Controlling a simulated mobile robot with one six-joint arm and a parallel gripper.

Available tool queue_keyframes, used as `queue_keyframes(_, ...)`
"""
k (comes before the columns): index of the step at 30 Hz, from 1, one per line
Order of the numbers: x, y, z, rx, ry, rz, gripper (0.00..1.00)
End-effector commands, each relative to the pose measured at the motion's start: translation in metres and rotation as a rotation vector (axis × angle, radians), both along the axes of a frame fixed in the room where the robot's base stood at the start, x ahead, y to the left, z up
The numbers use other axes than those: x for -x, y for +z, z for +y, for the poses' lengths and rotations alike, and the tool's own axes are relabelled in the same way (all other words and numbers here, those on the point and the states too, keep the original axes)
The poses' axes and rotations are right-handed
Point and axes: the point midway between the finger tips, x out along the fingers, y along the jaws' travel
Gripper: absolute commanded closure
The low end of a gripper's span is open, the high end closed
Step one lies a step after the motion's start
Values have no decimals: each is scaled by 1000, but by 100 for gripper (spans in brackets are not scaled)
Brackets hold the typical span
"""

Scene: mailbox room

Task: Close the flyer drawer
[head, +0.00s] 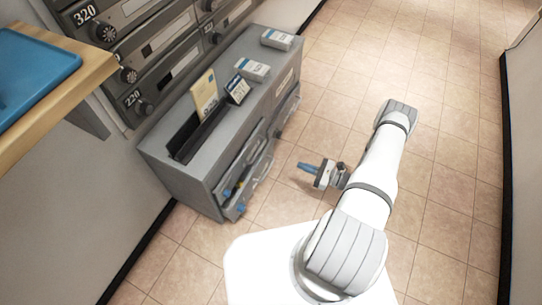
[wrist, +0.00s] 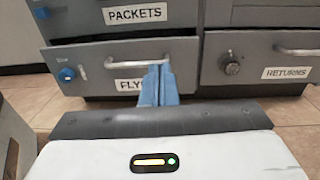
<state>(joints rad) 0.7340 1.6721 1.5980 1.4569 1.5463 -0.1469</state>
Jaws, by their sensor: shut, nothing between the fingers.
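The flyer drawer (wrist: 90,62) is a grey drawer low in the cabinet, with a bar handle (wrist: 150,61) and a label partly hidden by my fingers. In the wrist view its front stands out from the cabinet, with a dark gap along its top edge. In the head view the flyer drawer (head: 232,211) sticks out at the near lower end of the cabinet. My gripper (head: 305,168) has blue fingertips, shut and empty, pointing toward the cabinet across a gap of floor. In the wrist view the fingertips (wrist: 158,84) overlap the right part of the drawer front.
The packets drawer (wrist: 90,18) is above, and the returns drawer (wrist: 262,60) with a dial is to the right. The grey cabinet (head: 205,165) carries boxes and a card holder. A wooden counter (head: 62,75) with a blue tray is at the left. Tiled floor is clear around my arm.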

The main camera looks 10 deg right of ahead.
Motion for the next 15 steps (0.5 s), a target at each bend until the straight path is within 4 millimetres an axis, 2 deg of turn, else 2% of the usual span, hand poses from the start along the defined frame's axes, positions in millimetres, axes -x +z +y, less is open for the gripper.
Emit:
queue_keyframes(3,4,-12,0,-17,-38,9,100)
queue_keyframes(8,-3,-15,9,-20,-44,10,100)
queue_keyframes(15,-30,-15,45,-20,-39,9,100)
